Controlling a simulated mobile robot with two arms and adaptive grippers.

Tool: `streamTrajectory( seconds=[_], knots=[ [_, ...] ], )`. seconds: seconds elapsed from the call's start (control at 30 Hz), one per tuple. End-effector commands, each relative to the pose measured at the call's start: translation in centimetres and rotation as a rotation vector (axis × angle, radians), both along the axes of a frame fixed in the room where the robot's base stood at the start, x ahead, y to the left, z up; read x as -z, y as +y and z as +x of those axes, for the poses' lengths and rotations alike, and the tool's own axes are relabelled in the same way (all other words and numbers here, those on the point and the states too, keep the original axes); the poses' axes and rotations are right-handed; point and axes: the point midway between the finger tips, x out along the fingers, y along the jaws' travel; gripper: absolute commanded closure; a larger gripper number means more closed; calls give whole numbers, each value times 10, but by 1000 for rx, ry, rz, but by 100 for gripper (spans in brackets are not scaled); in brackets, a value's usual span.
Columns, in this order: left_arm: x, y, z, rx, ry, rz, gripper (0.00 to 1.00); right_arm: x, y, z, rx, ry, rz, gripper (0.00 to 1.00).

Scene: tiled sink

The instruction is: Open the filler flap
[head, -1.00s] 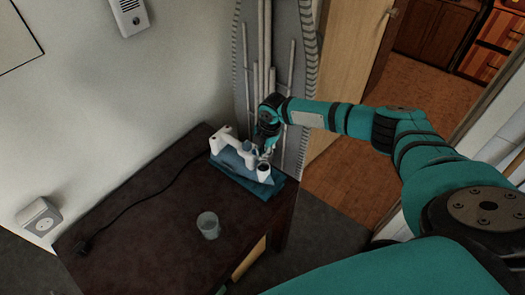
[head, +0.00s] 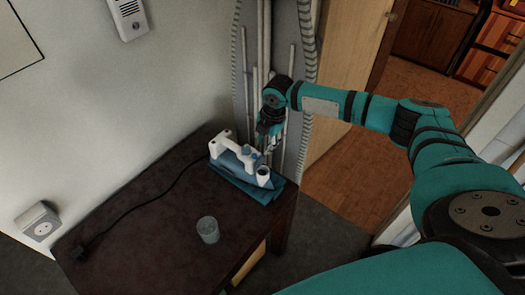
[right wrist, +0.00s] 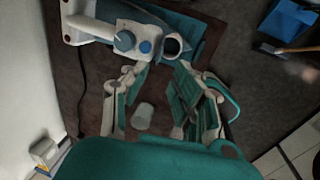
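The white and blue iron (head: 236,157) lies on a folded blue cloth (head: 231,176) on the dark table. In the right wrist view the iron (right wrist: 93,27) runs along the top left. A round white-rimmed dark opening (right wrist: 173,46) shows at its front, next to blue knobs. I cannot make out a separate flap or whether one is raised. My right gripper (head: 268,146) is just above the front part of the iron. In the right wrist view its fingers (right wrist: 160,72) are apart with nothing between them, short of the opening. My left gripper is out of view.
A clear glass (head: 208,230) stands on the table (head: 150,245) in front of the iron. A black cord (head: 128,210) runs to a plug at the left. The table's front left is mostly free.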

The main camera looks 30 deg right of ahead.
Motion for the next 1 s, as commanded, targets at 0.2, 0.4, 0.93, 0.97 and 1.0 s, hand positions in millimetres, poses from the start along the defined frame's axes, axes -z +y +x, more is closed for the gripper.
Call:
streamTrajectory(
  seconds=[0.2,0.4,0.93,0.97,1.0],
  knots=[
    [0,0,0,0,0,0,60,-33,-2,-6,0,0,0,73],
    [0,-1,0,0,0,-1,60,-42,-3,-8,0,2,0,73],
    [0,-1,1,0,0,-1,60,-36,5,-11,-2,7,4,73],
    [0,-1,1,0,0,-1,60,-32,11,-14,-3,10,8,73],
    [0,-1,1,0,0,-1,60,-25,23,-20,-4,14,16,73]
  ],
)
